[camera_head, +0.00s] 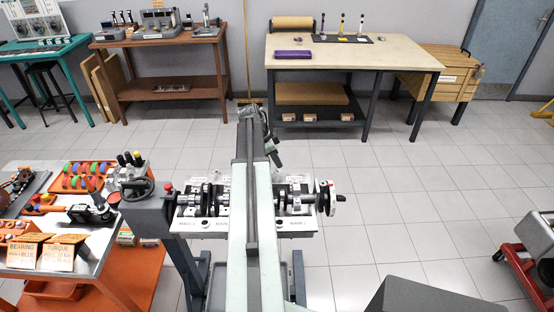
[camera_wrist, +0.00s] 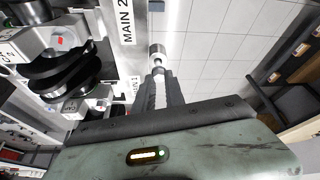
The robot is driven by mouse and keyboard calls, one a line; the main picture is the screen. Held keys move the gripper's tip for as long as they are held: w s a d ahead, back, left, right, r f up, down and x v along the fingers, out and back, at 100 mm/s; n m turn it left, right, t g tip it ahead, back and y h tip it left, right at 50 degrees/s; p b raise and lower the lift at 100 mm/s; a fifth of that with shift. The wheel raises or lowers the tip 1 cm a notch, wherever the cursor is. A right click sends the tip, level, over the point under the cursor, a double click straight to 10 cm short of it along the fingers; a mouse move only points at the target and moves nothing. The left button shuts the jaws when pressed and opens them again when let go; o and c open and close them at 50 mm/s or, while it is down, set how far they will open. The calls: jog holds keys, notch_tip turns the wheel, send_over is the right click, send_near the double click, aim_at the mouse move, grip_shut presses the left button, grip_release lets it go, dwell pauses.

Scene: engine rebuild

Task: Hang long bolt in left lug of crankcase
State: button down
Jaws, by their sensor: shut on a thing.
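The crankcase (camera_head: 212,224) sits on a stand at mid-picture in the head view, with the dark and silver crankshaft (camera_head: 297,196) lying across its top. In the wrist view the crankcase (camera_wrist: 127,22), with its "MAIN 2" label, and the crankshaft (camera_wrist: 62,70) fill the left side. My gripper (camera_wrist: 161,80) is shut on the long bolt (camera_wrist: 157,52), a pale metal piece with a round end showing beyond the fingertips. It is beside the labelled face, and floor shows behind the bolt's end. My arm hides the crankcase's middle in the head view. I cannot make out the left lug.
A pale workbench (camera_head: 390,55) and a brown bench (camera_head: 150,40) stand at the back. A red-framed machine (camera_head: 525,262) is at right. Floor between the stand and the back benches is clear.

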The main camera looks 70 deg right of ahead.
jog(key=shift+f+b, duration=1.3)
jog(key=shift+f, duration=0.1)
dwell(0.3)
jog(key=c, duration=1.6)
grip_release()
jog(key=shift+c, duration=0.2)
jog(key=shift+r, duration=0.2)
jog(key=shift+r+p, duration=1.4)
jog(key=shift+p, duration=0.2)
jog(key=o, duration=0.6)
jog(key=shift+c, duration=0.2)
